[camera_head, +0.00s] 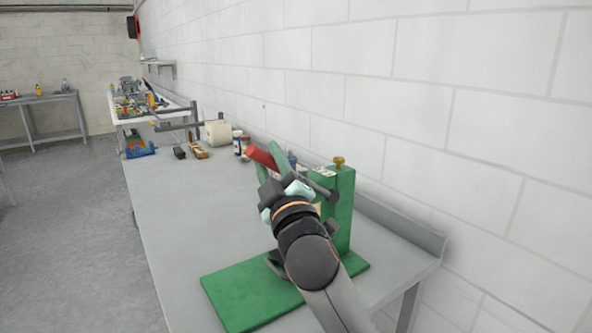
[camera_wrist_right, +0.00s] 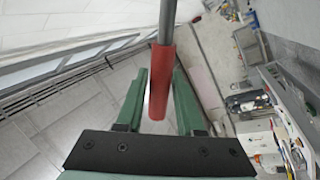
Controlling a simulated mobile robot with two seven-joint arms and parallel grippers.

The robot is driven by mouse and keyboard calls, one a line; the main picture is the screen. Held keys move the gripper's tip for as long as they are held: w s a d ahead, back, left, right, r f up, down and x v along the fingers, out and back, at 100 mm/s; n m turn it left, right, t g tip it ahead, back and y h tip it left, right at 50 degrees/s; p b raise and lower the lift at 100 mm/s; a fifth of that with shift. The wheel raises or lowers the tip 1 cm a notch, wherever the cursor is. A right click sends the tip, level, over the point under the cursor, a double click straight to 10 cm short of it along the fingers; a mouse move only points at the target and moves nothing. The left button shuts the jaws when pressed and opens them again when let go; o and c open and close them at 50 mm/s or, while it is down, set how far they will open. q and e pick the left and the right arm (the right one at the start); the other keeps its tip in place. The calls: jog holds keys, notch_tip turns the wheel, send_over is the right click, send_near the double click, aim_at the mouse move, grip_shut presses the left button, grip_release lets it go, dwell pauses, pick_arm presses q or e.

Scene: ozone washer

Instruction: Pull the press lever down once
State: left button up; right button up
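The green press (camera_head: 340,205) stands on a green base plate (camera_head: 240,295) at the near end of the grey bench. Its lever ends in a red handle (camera_head: 262,156), up and left of the press column. My right gripper (camera_head: 270,160) is at the handle, with its green fingers on either side of it. In the right wrist view the red handle (camera_wrist_right: 161,85) and its grey rod lie between the two fingers (camera_wrist_right: 160,95). The fingers look apart, with a narrow gap beside the handle; contact is unclear. My arm hides part of the press. My left gripper is not in view.
The bench top (camera_head: 175,215) is bare to the left of the press. Small bottles (camera_head: 238,143), a white roll (camera_head: 217,132) and other items stand farther back. A white brick wall (camera_head: 430,120) runs along the right side.

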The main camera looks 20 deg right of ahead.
grip_shut()
jog(key=shift+s+a+f+n+y+b, duration=0.1)
jog(key=shift+a+f+n+y+b, duration=0.25)
jog(key=shift+f+n, duration=0.25)
jog(key=shift+s+a+f+n+y+b, duration=0.1)
jog(key=shift+a+f+n+y+b, duration=0.2)
jog(key=shift+f+n, duration=0.25)
jog(key=shift+s+a+f+n+y+b, duration=0.1)
jog(key=shift+a+f+n+y+b, duration=0.25)
jog(key=shift+f+n, duration=0.25)
jog(key=shift+s+a+f+n+y+b, duration=0.1)
jog(key=shift+a+f+n+y+b, duration=0.15)
jog(key=shift+f+n, duration=0.3)
jog(key=shift+f, duration=0.15)
jog(key=shift+s+a+f+n+y+b, duration=0.15)
jog(key=shift+f+n+y+b, duration=0.2)
jog(key=shift+f+n, duration=0.25)
jog(key=shift+a+f+n+y+b, duration=0.2)
jog(key=shift+f+n+b, duration=0.1)
jog(key=shift+f+n, duration=0.25)
jog(key=shift+f, duration=0.15)
